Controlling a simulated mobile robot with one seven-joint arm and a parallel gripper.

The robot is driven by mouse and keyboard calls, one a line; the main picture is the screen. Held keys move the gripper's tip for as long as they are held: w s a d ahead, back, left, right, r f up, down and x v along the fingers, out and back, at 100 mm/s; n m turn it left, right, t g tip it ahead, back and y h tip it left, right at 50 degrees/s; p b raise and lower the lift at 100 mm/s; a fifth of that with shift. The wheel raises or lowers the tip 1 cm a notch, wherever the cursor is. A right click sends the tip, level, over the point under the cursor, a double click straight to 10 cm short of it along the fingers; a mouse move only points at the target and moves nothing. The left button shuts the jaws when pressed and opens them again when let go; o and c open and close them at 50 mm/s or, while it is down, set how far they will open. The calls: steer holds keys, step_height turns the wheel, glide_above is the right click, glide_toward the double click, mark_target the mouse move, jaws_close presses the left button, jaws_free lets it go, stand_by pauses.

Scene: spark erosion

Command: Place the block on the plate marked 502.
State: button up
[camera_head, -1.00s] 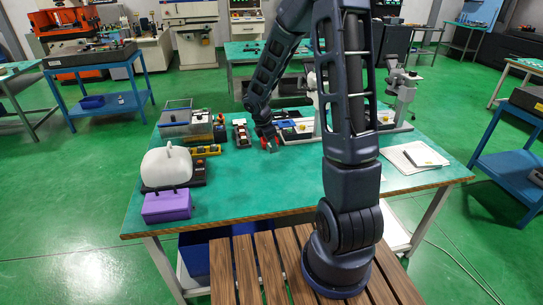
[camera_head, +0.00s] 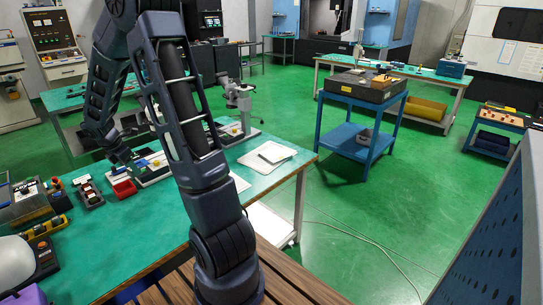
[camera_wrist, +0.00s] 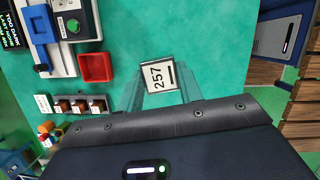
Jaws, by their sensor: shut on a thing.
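My gripper (camera_wrist: 160,90) is shut on a pale block (camera_wrist: 158,76) with 257 printed on its top face, seen in the wrist view. The block sits between the two translucent fingers, over the green table top (camera_wrist: 210,45). In the head view the end of my arm is at the left, near a small red tray (camera_head: 124,189); the fingers and block are too small to make out. The red tray also shows in the wrist view (camera_wrist: 96,67), left of the block and empty. I cannot read 502 on anything in view.
A device with a dark plate and green disc (camera_wrist: 73,26) stands beyond the red tray. A strip of brown blocks (camera_wrist: 80,106) lies left of my gripper. A microscope (camera_head: 240,98) and a white tray (camera_head: 267,155) stand on the table. Green table around the block is clear.

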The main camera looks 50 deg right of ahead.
steer(key=w+d, duration=0.4)
steer(key=d, duration=0.5)
steer(key=w+d, duration=0.3)
steer(key=d, duration=0.6)
steer(key=r+m, duration=0.2)
glide_above(276, 153)
steer(key=a, duration=0.1)
steer(key=shift+g, duration=0.3)
steer(key=f, duration=2)
steer(key=shift+s+a, duration=0.2)
steer(key=shift+f, duration=0.1)
steer(key=o, duration=1.3)
steer(key=shift+f, duration=0.1)
steer(key=shift+c, duration=0.2)
